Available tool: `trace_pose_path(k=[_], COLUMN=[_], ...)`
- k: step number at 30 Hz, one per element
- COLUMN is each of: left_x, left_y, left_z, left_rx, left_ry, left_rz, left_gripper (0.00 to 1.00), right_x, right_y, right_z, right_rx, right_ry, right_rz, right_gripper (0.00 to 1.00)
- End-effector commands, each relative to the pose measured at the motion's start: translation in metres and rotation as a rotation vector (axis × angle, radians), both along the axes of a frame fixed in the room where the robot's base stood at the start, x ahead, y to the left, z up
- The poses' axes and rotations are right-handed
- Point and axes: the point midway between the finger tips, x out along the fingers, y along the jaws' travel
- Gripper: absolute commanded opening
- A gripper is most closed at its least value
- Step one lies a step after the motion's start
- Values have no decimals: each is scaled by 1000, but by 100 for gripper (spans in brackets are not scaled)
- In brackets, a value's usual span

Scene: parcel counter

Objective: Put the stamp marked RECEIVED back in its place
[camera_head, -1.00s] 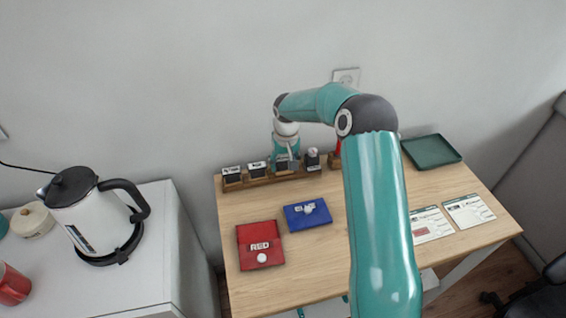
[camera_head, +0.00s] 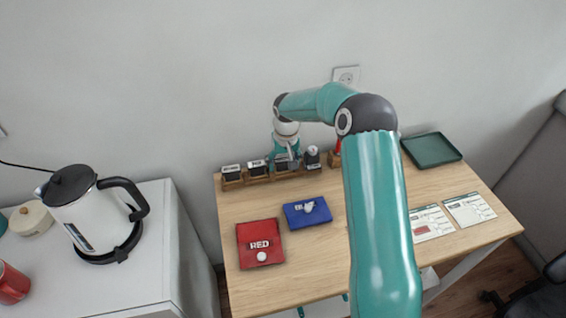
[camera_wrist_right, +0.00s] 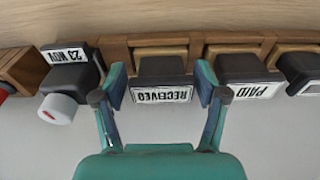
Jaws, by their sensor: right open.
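The RECEIVED stamp (camera_wrist_right: 162,75) is black with a white label and sits in a slot of the wooden rack (camera_wrist_right: 115,48). In the wrist view its label reads upside down. My right gripper (camera_wrist_right: 161,88) is open, with one finger on each side of the stamp; narrow gaps seem to show beside it. In the head view my right gripper (camera_head: 287,157) is at the rack (camera_head: 270,179) on the back of the table and partly hides the stamp there. My left gripper is in no view.
The PAID stamp (camera_wrist_right: 240,75) and the date stamp (camera_wrist_right: 72,75) stand close on either side. A red pad (camera_head: 259,233) and a blue pad (camera_head: 307,220) lie in front of the rack. Forms (camera_head: 468,209) and a green tray (camera_head: 431,151) are at right.

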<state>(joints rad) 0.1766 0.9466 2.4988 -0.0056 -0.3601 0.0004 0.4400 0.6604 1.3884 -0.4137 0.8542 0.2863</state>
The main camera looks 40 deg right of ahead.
Motion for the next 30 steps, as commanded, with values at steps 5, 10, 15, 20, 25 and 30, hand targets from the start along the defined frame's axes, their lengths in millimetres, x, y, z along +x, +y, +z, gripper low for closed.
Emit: trace_pose_path(k=[5,10,15,20,25,30], left_x=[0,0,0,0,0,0], left_y=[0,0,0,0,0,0], left_z=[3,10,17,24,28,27], left_rx=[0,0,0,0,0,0], left_ry=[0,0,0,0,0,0], left_rz=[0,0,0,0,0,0], left_gripper=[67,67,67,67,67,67], right_x=[0,-1,-3,-4,-6,-6], right_y=[0,1,2,3,3,3], right_z=[5,18,32,45,52,52], right_rx=[0,-1,-1,0,0,0], right_ry=[0,-1,-1,0,0,1], right_rz=[0,1,1,1,1,1], right_gripper=[72,72,72,72,72,72])
